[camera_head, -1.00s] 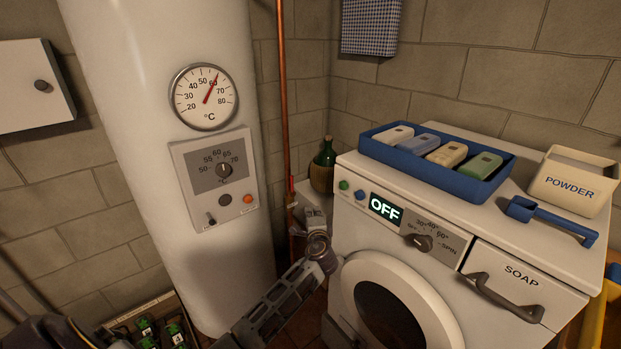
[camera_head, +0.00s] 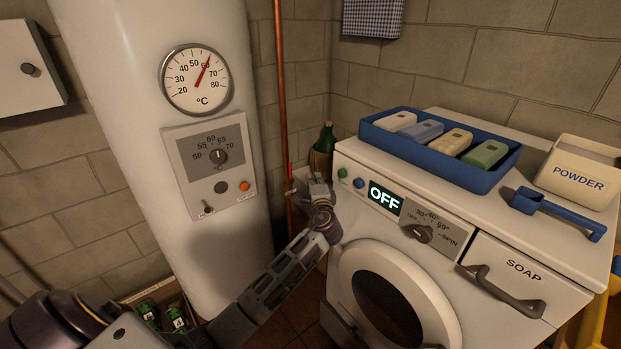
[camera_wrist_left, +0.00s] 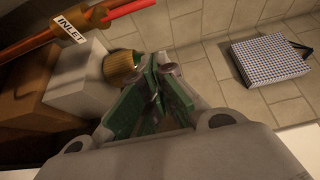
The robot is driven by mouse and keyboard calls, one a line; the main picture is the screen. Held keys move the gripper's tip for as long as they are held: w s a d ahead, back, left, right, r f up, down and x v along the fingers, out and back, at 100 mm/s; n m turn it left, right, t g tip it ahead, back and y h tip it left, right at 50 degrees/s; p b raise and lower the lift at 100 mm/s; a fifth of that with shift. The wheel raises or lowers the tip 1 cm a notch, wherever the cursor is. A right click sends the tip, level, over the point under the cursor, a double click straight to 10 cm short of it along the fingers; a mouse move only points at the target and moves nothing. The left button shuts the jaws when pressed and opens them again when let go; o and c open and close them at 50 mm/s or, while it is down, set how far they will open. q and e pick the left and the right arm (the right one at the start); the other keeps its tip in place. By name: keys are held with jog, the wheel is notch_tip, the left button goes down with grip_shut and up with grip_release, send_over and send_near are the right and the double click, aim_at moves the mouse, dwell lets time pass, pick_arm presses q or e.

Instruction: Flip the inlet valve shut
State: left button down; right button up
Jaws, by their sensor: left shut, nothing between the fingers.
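The inlet valve is on the copper pipe (camera_head: 280,80) between the boiler and the washing machine. Its red lever (camera_head: 290,171) stands along the pipe in the head view. In the wrist view, the red lever (camera_wrist_left: 130,7) lies along the pipe at top left, beside the white INLET tag (camera_wrist_left: 71,23). My left gripper (camera_head: 318,182) is shut and empty, just right of the valve in the head view and apart from the lever in the wrist view. Its closed fingers (camera_wrist_left: 154,82) point toward the wall below the lever. My right gripper is not in view.
The white boiler (camera_head: 225,260) stands left of the pipe, the washing machine (camera_head: 350,215) close on the right. A green bottle in wicker (camera_head: 322,158) is behind my gripper; its wicker (camera_wrist_left: 121,66) shows near the fingertips.

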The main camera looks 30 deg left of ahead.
aim_at(290, 173)
pick_arm(q)
jog(key=w+a, duration=0.4)
jog(key=a, duration=0.3)
jog(key=shift+a+p, duration=0.4)
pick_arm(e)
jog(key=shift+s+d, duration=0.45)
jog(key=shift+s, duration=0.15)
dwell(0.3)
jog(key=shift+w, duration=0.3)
pick_arm(q)
jog(key=shift+s+a+b, duration=0.1)
jog(key=shift+s+b, duration=0.05)
jog(key=shift+b, duration=0.6)
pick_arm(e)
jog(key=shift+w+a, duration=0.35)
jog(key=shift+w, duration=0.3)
